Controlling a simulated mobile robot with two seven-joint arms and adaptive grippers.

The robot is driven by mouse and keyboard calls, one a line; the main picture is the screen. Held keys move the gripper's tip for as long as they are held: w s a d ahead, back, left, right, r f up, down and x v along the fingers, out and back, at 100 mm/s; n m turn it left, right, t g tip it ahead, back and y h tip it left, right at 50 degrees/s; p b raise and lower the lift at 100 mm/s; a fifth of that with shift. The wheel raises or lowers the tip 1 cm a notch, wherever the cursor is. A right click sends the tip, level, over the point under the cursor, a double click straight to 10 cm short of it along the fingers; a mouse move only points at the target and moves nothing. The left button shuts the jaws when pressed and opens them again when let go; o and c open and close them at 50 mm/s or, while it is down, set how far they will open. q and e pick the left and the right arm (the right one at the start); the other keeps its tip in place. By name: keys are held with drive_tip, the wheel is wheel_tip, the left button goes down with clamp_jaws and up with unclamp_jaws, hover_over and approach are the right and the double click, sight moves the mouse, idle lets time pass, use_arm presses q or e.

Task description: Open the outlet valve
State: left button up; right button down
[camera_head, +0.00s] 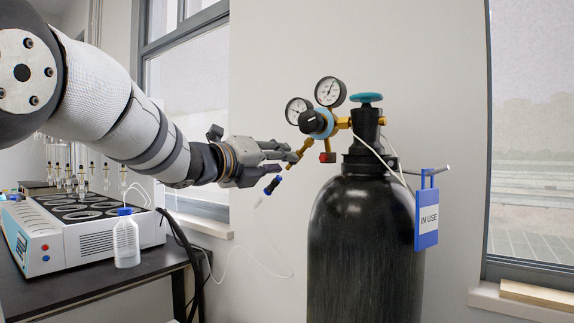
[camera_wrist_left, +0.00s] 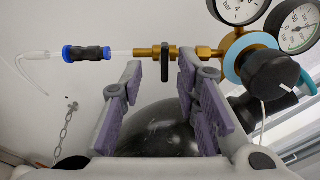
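The outlet valve shows in the left wrist view as a small black lever (camera_wrist_left: 165,64) standing across a thin brass outlet tube (camera_wrist_left: 202,52). My left gripper (camera_head: 289,159) is beside this tube in the head view. In the left wrist view its two purple-padded fingers (camera_wrist_left: 160,78) are apart, with the lever showing between their tips. I cannot tell whether either finger touches it. The brass regulator (camera_head: 318,122) carries two gauges and a black knob, and sits on the black gas cylinder (camera_head: 362,250). My right gripper is not in view.
A teal cylinder handwheel (camera_head: 366,98) tops the cylinder; a blue "IN USE" tag (camera_head: 427,218) hangs at its right. A blue-and-black hose fitting (camera_head: 272,185) ends the outlet tube. A distiller (camera_head: 85,235) and a blue-capped bottle (camera_head: 126,240) stand on the bench at left.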

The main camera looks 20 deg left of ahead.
use_arm(q)
drive_tip(key=shift+w+d+r, duration=0.25)
drive_tip(key=shift+w+r, duration=0.1)
drive_tip(key=shift+w, duration=0.25)
drive_tip(key=shift+c, duration=0.3)
clamp_jaws()
drive_tip(key=shift+s, duration=0.1)
